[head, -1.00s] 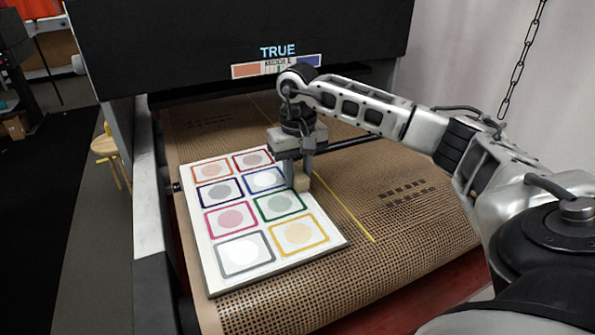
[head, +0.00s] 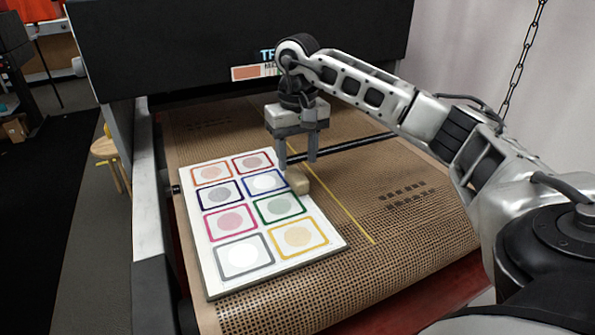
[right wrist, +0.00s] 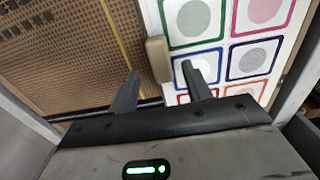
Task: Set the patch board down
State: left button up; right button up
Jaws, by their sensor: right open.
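The patch board (head: 214,255) is a white panel with coloured square frames around round patches. It lies flat on the brown perforated belt (head: 400,230), towards its left side. A small tan block, the board's handle (head: 298,182), stands at its right edge. My right gripper (head: 298,168) is open and empty, its fingers just above and behind the handle. In the right wrist view the handle (right wrist: 158,59) shows beyond the gap between the open fingers (right wrist: 160,82), apart from them, with part of the board (right wrist: 213,55) to the right. My left gripper is not in view.
A black machine housing (head: 230,45) with a partly hidden sign spans the back above the belt. A yellow line (head: 345,208) runs along the belt right of the board. A wooden stool (head: 106,150) stands on the floor at left. The belt's right part is clear.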

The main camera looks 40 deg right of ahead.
notch_tip(320, 180, up, 7)
dwell(0.8)
